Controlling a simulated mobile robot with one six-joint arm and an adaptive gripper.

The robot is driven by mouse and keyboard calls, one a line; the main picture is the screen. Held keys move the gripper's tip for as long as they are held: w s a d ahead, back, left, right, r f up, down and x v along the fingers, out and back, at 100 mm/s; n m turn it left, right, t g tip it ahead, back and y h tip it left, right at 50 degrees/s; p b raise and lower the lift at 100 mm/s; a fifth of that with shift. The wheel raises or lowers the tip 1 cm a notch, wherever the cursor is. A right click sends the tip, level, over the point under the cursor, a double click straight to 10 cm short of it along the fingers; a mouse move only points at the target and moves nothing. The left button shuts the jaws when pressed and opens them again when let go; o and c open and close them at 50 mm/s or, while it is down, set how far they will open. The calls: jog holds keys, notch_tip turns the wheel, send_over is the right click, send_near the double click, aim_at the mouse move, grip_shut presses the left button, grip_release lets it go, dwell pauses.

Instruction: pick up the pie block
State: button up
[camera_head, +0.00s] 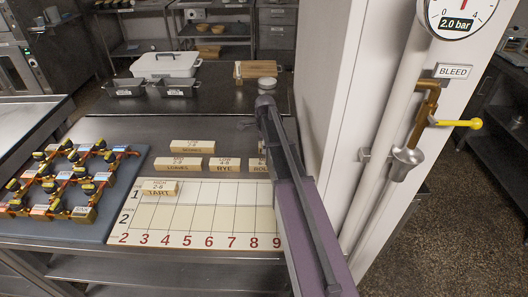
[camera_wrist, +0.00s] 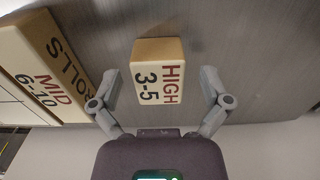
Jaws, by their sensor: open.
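In the wrist view a small wooden block (camera_wrist: 160,80) with a cream top reads "HIGH 3-5". No product name on it shows, so I cannot read whether it says pie. My gripper (camera_wrist: 160,73) is open, with one grey finger on each side of this block and a gap on both sides. The block sits on the grey metal counter. In the head view my arm hides the gripper and this block. No block labelled pie is readable there.
A rolls block (camera_wrist: 52,65) lies close left of the fingers. The loaves block (camera_head: 186,163), rye block (camera_head: 225,165) and another block (camera_head: 192,147) stand behind the numbered board (camera_head: 205,222). A tart block (camera_head: 160,188) is on the board. A white pillar (camera_head: 335,100) rises right.

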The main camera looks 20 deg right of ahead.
jog(key=shift+f, duration=0.1)
dwell(0.6)
jog(key=c, duration=1.2)
